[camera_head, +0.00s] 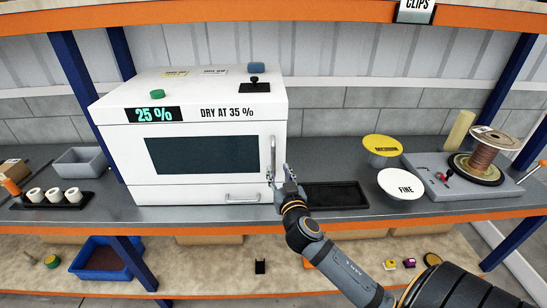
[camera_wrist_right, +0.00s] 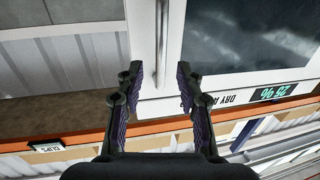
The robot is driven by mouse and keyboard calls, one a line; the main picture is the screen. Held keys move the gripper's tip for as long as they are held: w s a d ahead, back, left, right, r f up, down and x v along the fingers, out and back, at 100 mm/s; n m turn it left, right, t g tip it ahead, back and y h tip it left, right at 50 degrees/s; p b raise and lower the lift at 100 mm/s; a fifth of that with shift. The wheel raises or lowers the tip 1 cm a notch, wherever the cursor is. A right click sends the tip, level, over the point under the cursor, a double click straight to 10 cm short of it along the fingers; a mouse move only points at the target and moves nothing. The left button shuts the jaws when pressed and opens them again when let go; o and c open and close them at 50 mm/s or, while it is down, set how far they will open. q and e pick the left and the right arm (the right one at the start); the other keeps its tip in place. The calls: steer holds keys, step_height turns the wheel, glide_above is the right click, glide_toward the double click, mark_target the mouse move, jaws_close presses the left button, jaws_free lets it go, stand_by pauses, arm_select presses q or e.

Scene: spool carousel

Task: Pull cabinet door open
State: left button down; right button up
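The white cabinet (camera_head: 205,187) stands on the shelf, its door (camera_head: 205,134) with a dark window looking closed. A vertical metal door handle (camera_head: 272,157) is at the door's right edge. My right gripper (camera_head: 280,176) is at the lower part of this handle. In the right wrist view, my right gripper (camera_wrist_right: 159,75) is open, with the handle (camera_wrist_right: 162,35) between its fingertips and gaps on both sides. I see no finger closed on it. My left gripper is not in view.
A drawer handle (camera_head: 242,197) is below the door. A black tray (camera_head: 334,196) lies right of the cabinet, with yellow (camera_head: 382,146) and white (camera_head: 402,184) lidded containers beyond it. A spool stand (camera_head: 462,180) is at far right. A grey bin (camera_head: 80,162) stands left.

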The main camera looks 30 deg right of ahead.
mark_target(274, 161)
steer(key=p+x, duration=0.2)
steer(key=x, duration=0.4)
steer(key=shift+w+r, duration=0.15)
steer(key=shift+w, duration=0.05)
steer(key=shift+w+d, duration=0.1)
steer(key=shift+w, duration=0.2)
jaws_close()
